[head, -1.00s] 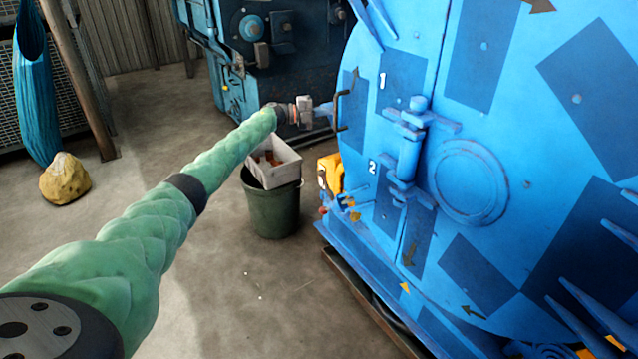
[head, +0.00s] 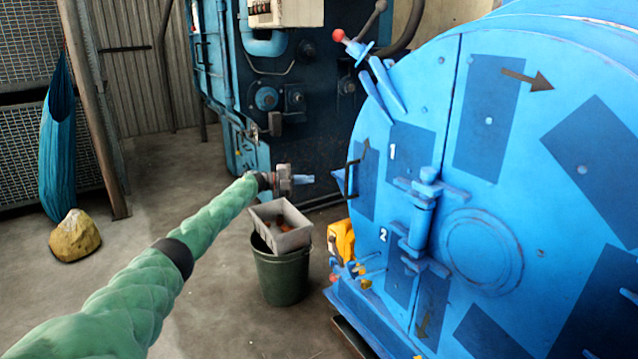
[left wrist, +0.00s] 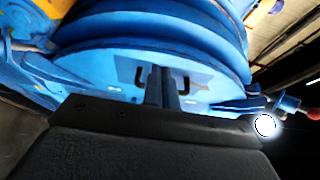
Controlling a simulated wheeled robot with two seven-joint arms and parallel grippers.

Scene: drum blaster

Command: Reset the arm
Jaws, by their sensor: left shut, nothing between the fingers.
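My left arm, in a green sleeve, reaches in from the lower left of the head view. Its gripper (head: 304,179) is shut and empty, in front of the dark machine and left of the blue drum machine (head: 488,124). A gap shows between the fingertips and the black door handle (head: 351,178). In the left wrist view the closed fingers (left wrist: 161,84) point at the round blue drum door (left wrist: 105,69), whose dark handles show on both sides of them. My right gripper is in neither view.
A grey bin (head: 282,226) rests on a dark green bucket (head: 281,275) below the left gripper. A yellow box (head: 341,241) sits by the drum's lower left. A yellowish stone (head: 75,236) and a blue hanging cloth (head: 57,150) are at left. Floor between is clear.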

